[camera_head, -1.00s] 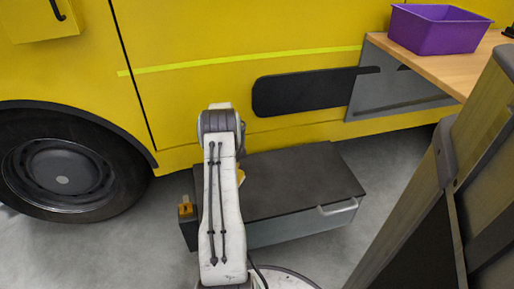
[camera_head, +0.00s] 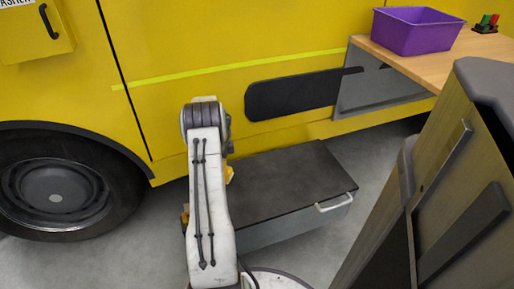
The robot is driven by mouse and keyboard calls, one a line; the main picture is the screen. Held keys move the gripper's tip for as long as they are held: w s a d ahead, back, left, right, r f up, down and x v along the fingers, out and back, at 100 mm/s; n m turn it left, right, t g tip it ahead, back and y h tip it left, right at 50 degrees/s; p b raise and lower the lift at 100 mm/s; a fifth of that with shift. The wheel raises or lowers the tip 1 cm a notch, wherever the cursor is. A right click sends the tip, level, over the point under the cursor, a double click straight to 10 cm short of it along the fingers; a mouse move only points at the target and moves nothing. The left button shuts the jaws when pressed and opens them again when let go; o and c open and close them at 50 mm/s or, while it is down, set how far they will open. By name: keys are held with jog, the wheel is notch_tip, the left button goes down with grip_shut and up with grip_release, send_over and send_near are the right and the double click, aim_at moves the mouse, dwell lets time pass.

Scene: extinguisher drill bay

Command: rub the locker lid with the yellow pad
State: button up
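The locker (camera_head: 290,229) is a low grey box on the floor against the yellow vehicle. Its flat dark lid (camera_head: 285,180) is shut, with a pale handle (camera_head: 333,203) at the front right. My white arm stands in front of the lid's left end and hides that part. My gripper is hidden behind the arm, so its hold does not show. A small yellow patch (camera_head: 229,174) shows at the arm's right edge, over the lid's left side. I cannot tell whether it is the yellow pad. An orange-yellow piece (camera_head: 185,216) shows just left of the arm.
A wooden bench (camera_head: 415,70) at the upper right bears a purple bin (camera_head: 416,31) and a red and green item (camera_head: 487,22). A tall brown and grey structure (camera_head: 465,165) blocks the right side. A wheel (camera_head: 55,195) is at left. Grey floor (camera_head: 375,170) is clear right of the locker.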

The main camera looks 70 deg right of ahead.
jog(key=shift+r+p, duration=0.55)
jog(key=shift+r, duration=0.65)
